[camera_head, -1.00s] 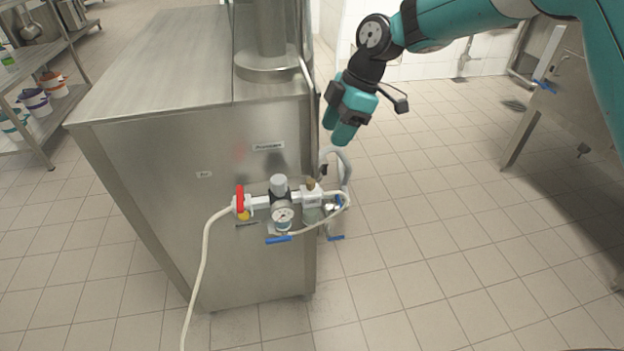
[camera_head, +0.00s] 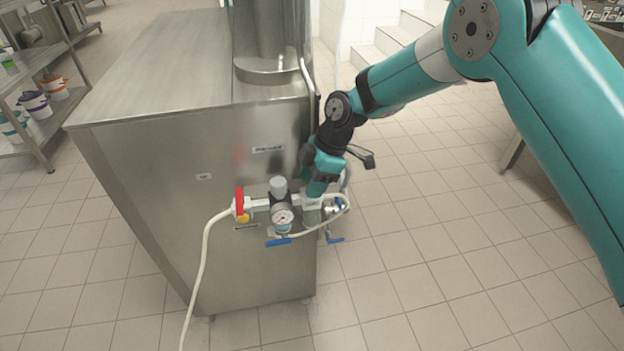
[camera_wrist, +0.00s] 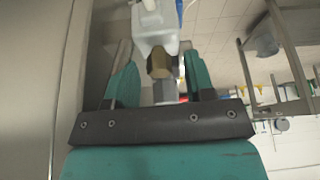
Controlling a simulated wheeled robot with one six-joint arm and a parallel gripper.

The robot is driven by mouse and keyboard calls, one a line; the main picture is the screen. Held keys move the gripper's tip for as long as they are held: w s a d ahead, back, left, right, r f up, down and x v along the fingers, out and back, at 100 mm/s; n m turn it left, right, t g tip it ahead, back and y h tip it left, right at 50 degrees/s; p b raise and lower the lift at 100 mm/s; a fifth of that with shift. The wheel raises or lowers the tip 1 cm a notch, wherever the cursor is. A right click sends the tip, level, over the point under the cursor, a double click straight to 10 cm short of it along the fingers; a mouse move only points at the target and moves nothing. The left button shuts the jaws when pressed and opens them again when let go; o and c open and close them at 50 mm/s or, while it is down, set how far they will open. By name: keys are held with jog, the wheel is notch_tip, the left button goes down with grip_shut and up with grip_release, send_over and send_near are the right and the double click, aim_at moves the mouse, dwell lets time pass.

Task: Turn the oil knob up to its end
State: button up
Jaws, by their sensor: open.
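The oil knob is a small brass-coloured piece (camera_wrist: 162,65) on a pale fitting (camera_wrist: 154,28) in the wrist view, with a grey part on its near side. In the head view the knob is hidden behind my gripper (camera_head: 314,190). My gripper is at the right end of the air unit, over the oil fitting. In the wrist view my gripper (camera_wrist: 160,78) is open, with one teal finger on each side of the knob. I cannot tell whether either finger touches it. The round pressure gauge (camera_head: 283,217) sits left of the gripper.
A grey regulator knob (camera_head: 278,187) and a red valve handle (camera_head: 239,201) are close on the left. A white hose (camera_head: 330,222) curves below the gripper. The steel cabinet (camera_head: 150,170) stands beside it. The tiled floor (camera_head: 420,290) on the right is clear.

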grip_shut()
jog(key=shift+m, duration=0.4)
jog(key=m+t, duration=0.1)
jog(key=m, duration=0.2)
jog(key=shift+s+m+t, duration=0.1)
jog(key=shift+m+t, duration=0.2)
jog(key=shift+m, duration=0.1)
jog(key=m+t, duration=0.1)
jog(key=m, duration=0.3)
jog(key=shift+r+m+t, duration=0.1)
jog(key=shift+m+t, duration=0.2)
jog(key=shift+t, duration=0.1)
jog(key=m+t+h, duration=0.1)
jog(key=m, duration=0.2)
jog(key=m+t+h, duration=0.1)
jog(key=m, duration=0.3)
jog(key=shift+s+a+p, duration=0.1)
jog(key=shift+a+p, duration=0.05)
jog(key=shift+p, duration=0.25)
jog(key=m+h, duration=0.1)
jog(key=m, duration=0.2)
jog(key=m+h, duration=0.1)
jog(key=m, duration=0.2)
jog(key=shift+m+h, duration=0.4)
